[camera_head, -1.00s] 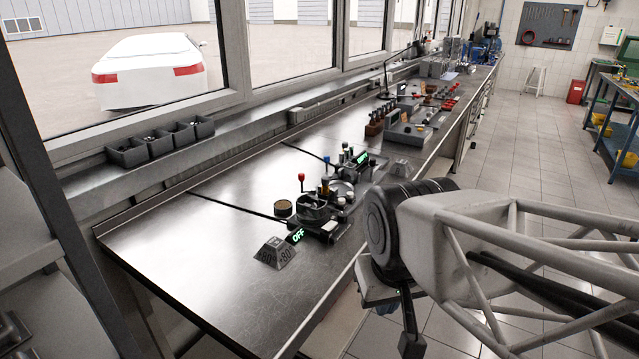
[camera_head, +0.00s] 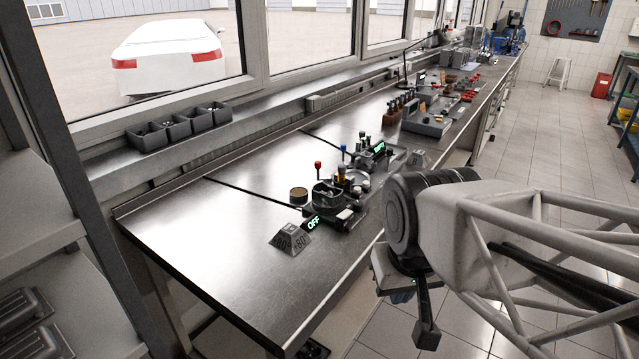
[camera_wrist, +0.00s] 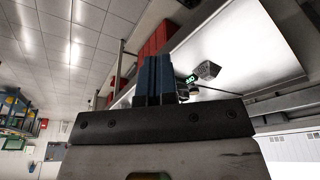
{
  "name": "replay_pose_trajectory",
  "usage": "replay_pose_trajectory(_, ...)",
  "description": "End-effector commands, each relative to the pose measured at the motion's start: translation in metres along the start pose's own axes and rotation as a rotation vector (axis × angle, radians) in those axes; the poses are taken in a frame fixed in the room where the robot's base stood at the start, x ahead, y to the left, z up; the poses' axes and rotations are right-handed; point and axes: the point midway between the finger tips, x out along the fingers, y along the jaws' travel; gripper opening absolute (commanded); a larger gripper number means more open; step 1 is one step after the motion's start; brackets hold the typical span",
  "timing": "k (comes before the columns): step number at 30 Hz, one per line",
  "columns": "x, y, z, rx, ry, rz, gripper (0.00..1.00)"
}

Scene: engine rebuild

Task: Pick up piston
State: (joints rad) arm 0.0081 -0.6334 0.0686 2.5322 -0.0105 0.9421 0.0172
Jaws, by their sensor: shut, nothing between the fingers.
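I cannot make out the piston for certain. A small round cylinder with a tan top (camera_head: 299,195) stands on the workbench beside a dark fixture (camera_head: 328,196) with a green "OFF" display; I cannot tell whether it is the piston. My gripper shows in the wrist view (camera_wrist: 154,78), its blue fingers pressed together with nothing between them. In the head view my arm is off the bench's front edge at the right, and its fingertips cannot be clearly made out. The wrist view shows the green display (camera_wrist: 190,79) beyond the fingers.
The metal workbench (camera_head: 225,240) is bare at its near left. A grey block marked "80" (camera_head: 290,238) sits by the fixture. Several small bins (camera_head: 180,127) stand on the window ledge. More fixtures (camera_head: 425,120) stand farther along. Tiled floor lies open at the right.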

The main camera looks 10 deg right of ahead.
Motion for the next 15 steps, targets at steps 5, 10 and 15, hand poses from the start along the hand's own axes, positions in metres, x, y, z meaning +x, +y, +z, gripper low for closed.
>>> replay_pose_trajectory(5, 0.0000, 0.0000, 0.0000, 0.000, 0.000, 0.000, 0.00)
replay_pose_trajectory(10, 0.0000, 0.0000, 0.0000, 0.000, 0.000, 0.000, 0.00)
replay_pose_trajectory(15, 0.0000, 0.0000, 0.0000, 0.000, 0.000, 0.000, 0.12)
